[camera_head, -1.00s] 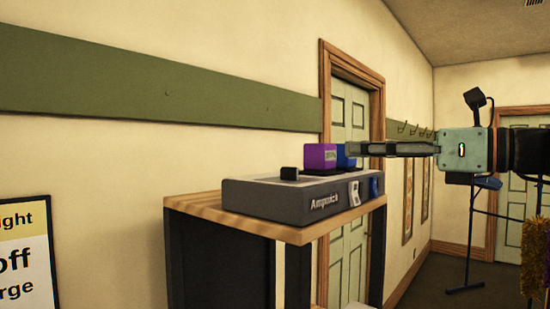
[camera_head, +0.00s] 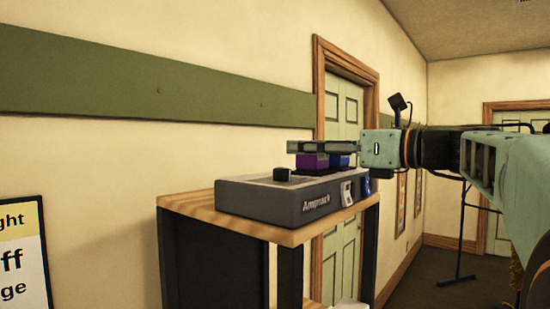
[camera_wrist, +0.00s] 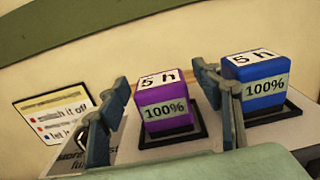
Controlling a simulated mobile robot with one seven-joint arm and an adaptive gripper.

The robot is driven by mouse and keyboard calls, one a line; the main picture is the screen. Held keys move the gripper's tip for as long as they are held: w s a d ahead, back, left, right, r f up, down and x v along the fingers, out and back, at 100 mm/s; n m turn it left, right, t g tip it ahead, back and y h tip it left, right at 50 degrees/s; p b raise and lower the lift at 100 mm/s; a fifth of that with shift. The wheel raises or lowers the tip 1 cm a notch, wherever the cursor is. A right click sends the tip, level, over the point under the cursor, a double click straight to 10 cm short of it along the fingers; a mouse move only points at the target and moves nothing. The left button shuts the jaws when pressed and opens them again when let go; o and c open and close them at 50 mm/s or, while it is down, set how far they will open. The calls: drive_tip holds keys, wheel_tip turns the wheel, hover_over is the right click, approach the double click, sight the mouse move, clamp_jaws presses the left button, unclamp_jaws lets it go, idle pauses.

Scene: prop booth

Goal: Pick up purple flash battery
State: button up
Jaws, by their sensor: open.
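The purple flash battery (camera_head: 313,161) stands in a dock on the grey charger (camera_head: 270,202). In the wrist view the purple battery (camera_wrist: 162,107) is upright, with labels reading "5 h" and "100%". My gripper (camera_head: 292,147) is open. In the wrist view its fingers (camera_wrist: 165,112) show on either side of the purple battery, the right one between it and the blue battery (camera_wrist: 256,82). In the head view the fingers cover the upper part of the purple battery. I cannot tell whether either finger touches it.
The blue battery stands in the dock just right of the purple one, leaving a narrow gap. An empty-looking black dock (camera_head: 283,174) is at the left of the charger. The charger sits on a wooden-topped stand (camera_head: 190,206) near the wall. A sign (camera_head: 22,255) is at the left.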

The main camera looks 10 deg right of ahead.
drive_tip(key=shift+r, duration=0.1)
clamp_jaws()
idle(0.3)
